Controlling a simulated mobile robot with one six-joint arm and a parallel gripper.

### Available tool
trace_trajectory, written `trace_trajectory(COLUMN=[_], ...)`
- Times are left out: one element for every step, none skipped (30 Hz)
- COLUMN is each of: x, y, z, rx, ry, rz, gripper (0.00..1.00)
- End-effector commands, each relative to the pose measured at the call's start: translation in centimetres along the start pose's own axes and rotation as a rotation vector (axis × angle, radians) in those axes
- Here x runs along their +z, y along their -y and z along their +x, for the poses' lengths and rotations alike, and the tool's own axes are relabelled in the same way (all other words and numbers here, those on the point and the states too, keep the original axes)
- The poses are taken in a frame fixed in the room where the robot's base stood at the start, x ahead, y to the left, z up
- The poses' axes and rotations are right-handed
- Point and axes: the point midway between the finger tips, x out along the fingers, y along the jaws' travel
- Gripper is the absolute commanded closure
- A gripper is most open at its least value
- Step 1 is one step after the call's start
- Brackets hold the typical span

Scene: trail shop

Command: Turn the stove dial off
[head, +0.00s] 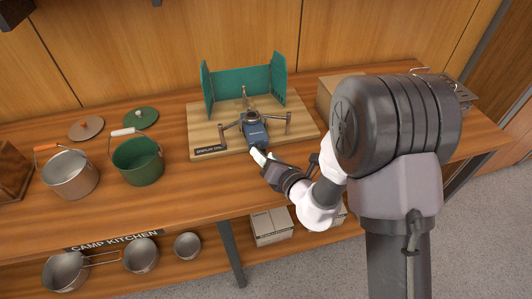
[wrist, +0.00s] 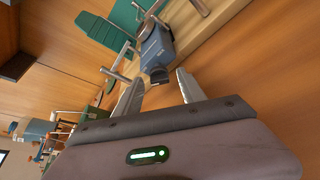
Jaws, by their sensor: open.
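A small camp stove (head: 251,116) stands on a light wooden board (head: 203,135) behind a "DISPLAY ONLY" label. It has metal legs and a blue body (head: 256,134) facing the front. The blue body also shows in the wrist view (wrist: 153,46), with the dark stove dial (wrist: 160,76) at its near end. My gripper (head: 262,154) is at the front of the blue body in the head view. In the wrist view its two fingers (wrist: 159,84) are open and apart, with the dial between and just beyond their tips. I cannot tell whether they touch it, nor read the dial's setting.
A green windscreen (head: 240,87) stands behind the stove. A green pot (head: 138,162), a metal pot (head: 70,176) and two lids stand to the left on the table. A cardboard box (head: 326,95) is to the right. Bare tabletop lies left of the board.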

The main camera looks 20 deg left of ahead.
Motion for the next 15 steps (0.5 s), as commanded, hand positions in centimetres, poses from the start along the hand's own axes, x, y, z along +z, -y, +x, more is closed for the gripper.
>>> trace_trajectory(x=[0.02,0.03,0.03,0.03,0.03,0.03,0.03,0.03,0.03,0.03,0.03,0.03,0.03,0.03,0.09], y=[-0.02,-0.02,-0.02,-0.01,-0.01,-0.01,-0.01,-0.01,-0.01,-0.01,-0.01,-0.01,-0.01,-0.02,-0.12], z=[-0.01,-0.01,-0.02,-0.02,-0.02,-0.02,-0.02,-0.02,-0.02,-0.02,-0.01,-0.01,-0.01,-0.01,-0.03], rx=[0.0,0.0,0.0,0.0,0.0,0.0,0.0,0.0,0.0,0.0,0.0,0.0,0.0,0.0,-0.005], ry=[0.0,0.0,0.0,0.0,0.0,0.0,0.0,0.0,0.0,0.0,0.0,0.0,0.0,0.0,0.0], rz=[0.0,0.0,0.0,0.0,0.0,0.0,0.0,0.0,0.0,0.0,0.0,0.0,0.0,-0.001,-0.013], gripper=[0.53,0.53,0.53,0.54,0.6,0.68,0.74,0.8,0.88,0.94,1.0,1.0,1.0,1.0,1.0])
